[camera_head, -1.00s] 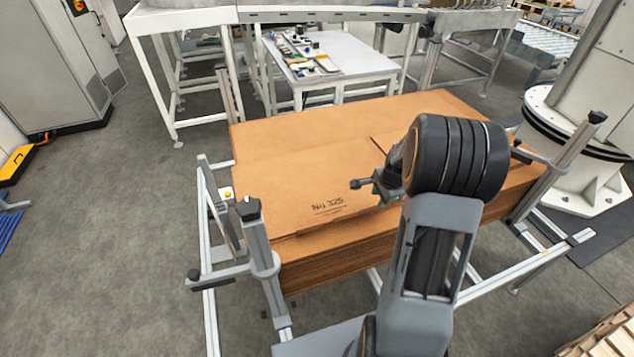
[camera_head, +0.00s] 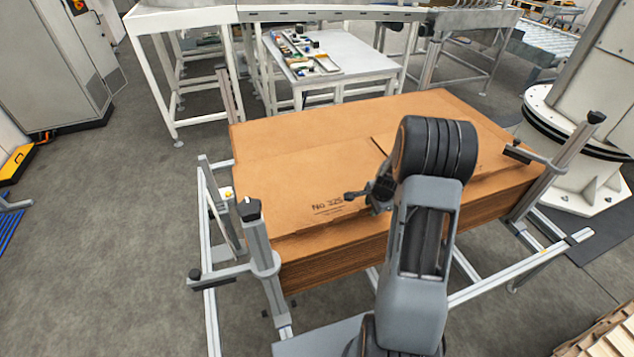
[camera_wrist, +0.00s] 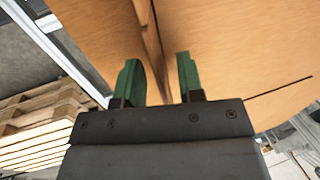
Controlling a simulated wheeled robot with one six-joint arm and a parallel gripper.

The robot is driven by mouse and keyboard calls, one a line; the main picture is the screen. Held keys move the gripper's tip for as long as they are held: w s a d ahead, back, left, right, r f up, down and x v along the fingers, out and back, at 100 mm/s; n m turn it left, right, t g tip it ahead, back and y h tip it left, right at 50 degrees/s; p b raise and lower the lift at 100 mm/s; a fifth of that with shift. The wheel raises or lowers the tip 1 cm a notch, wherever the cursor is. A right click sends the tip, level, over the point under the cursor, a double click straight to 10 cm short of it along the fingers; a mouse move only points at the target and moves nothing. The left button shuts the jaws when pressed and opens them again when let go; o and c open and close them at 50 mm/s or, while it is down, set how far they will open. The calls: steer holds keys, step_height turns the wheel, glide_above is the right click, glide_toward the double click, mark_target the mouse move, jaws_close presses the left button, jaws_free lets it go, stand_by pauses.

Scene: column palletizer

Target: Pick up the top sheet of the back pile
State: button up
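Brown cardboard sheets (camera_head: 300,140) lie stacked in a metal frame. The near part carries the print "No 325", and a short slit shows in the top surface. I cannot clearly tell where a back pile is divided from a front one. My gripper (camera_head: 362,194) is over the near edge of the stack, right of the print, partly hidden by my wrist. In the wrist view its two green fingers (camera_wrist: 160,80) stand apart with nothing held between them. A dark seam or edge of the cardboard (camera_wrist: 150,35) runs just beyond the gap; contact cannot be told.
Clamp posts stand at the stack's near left corner (camera_head: 258,250) and right side (camera_head: 572,155). A small table with parts (camera_head: 350,60) stands behind. A white round machine base (camera_head: 575,140) is at right. Wooden pallets (camera_head: 605,335) lie at lower right. Open floor is at left.

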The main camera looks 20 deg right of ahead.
jaws_close()
steer(key=shift+r, duration=0.1)
stand_by(0.4)
